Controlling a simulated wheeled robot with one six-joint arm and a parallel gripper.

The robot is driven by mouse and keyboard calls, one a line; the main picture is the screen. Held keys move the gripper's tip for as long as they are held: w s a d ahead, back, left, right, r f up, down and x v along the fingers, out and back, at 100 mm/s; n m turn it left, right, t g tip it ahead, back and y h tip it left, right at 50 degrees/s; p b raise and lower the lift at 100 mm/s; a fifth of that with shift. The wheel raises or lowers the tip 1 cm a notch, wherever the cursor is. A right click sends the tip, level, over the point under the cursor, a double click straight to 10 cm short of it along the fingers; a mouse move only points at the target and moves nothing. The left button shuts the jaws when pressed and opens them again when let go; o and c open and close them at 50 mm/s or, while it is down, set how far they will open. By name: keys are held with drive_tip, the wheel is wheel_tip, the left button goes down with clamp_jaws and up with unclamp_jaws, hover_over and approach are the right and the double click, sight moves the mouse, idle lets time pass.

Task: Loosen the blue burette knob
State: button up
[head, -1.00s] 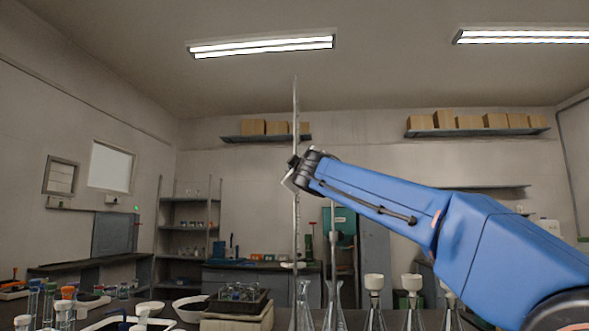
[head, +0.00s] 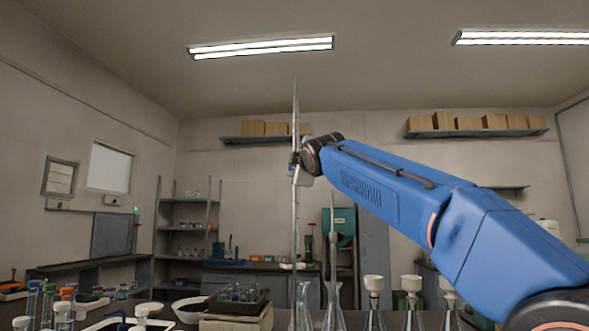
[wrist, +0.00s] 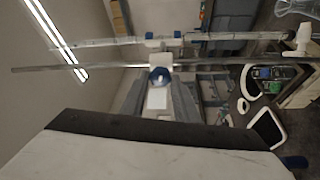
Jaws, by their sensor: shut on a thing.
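The blue burette knob (wrist: 160,76) is a small round knob in the upper middle of the wrist view, in front of a white clamp (wrist: 158,58) on a metal rod (wrist: 100,66). My gripper (wrist: 158,90) has its two grey fingers on either side of the knob and is shut on it. The glass burette (wrist: 110,42) runs sideways beyond the rod, with small blue parts at the clamp. In the head view, my gripper (head: 297,170) is at the upright burette and rod (head: 295,115). The knob is too small or hidden to make out there.
Flasks (head: 334,305) and white-topped flasks (head: 374,285) stand along the front bench. A tray of glassware (head: 238,296) and test tubes (head: 48,300) are at the lower left. The air left of the burette is clear.

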drive_tip(key=shift+n+g, duration=0.4)
drive_tip(key=shift+n, duration=0.7)
drive_tip(key=o, duration=1)
drive_tip(key=shift+o, duration=0.2)
drive_tip(key=shift+r, duration=0.1)
drive_tip(key=shift+s+d, duration=0.2)
drive_tip(key=shift+s, duration=0.3)
drive_tip(key=v, duration=1.6)
drive_tip(key=shift+s, duration=0.15)
drive_tip(key=shift+r, duration=0.1)
